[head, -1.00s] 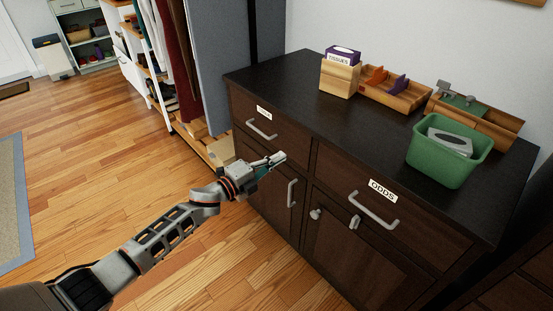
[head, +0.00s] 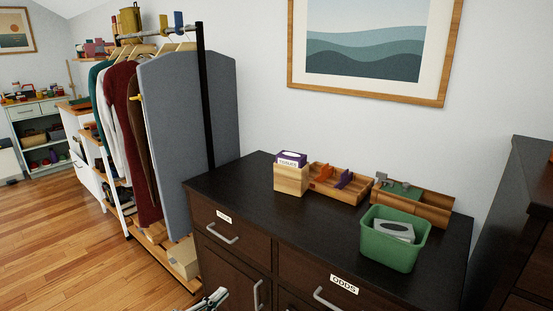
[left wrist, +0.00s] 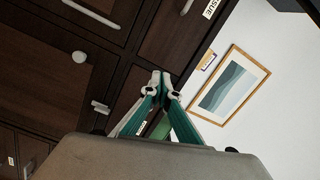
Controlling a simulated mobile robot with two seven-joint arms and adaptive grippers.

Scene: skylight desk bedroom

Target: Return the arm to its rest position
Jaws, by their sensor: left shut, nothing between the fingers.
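My left gripper (head: 215,298) shows at the bottom edge of the head view, in front of the dark dresser (head: 228,195). Only its tip is in that view; the rest of the arm is out of frame. In the left wrist view, the left gripper (left wrist: 161,82) has its green-sided fingers together, shut and empty. The dresser's drawer fronts and handles (left wrist: 92,13) lie beyond the fingers there, and I see no contact. My right gripper is in neither view.
On the dresser stand a green bin (head: 392,255), a tissue box (head: 291,159) in a wooden holder and wooden trays (head: 338,194). A clothes rack (head: 203,90) stands left of it. The floor (head: 70,235) at left is open.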

